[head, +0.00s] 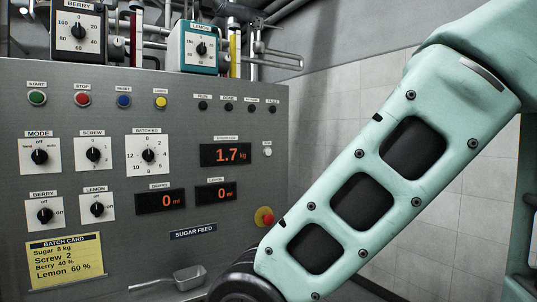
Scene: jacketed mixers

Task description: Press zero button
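A small white button (267,152) sits on the grey control panel (215,270), just right of the display (226,154) that reads 1.7 kg. A tiny label is above this button, too small to read for certain; it may be the zero button. My mint-green arm crosses the right half of the head view and runs down to the lower middle. My gripper is outside the view, so its state and its distance from the button are hidden. The white button is not covered by my arm.
Green, red, blue and yellow buttons line the panel's upper left, above black knobs. A red emergency-type button (264,217) sits near my arm. A metal scoop (188,278) and a yellow batch card (65,262) are low on the panel. Tiled wall stands behind.

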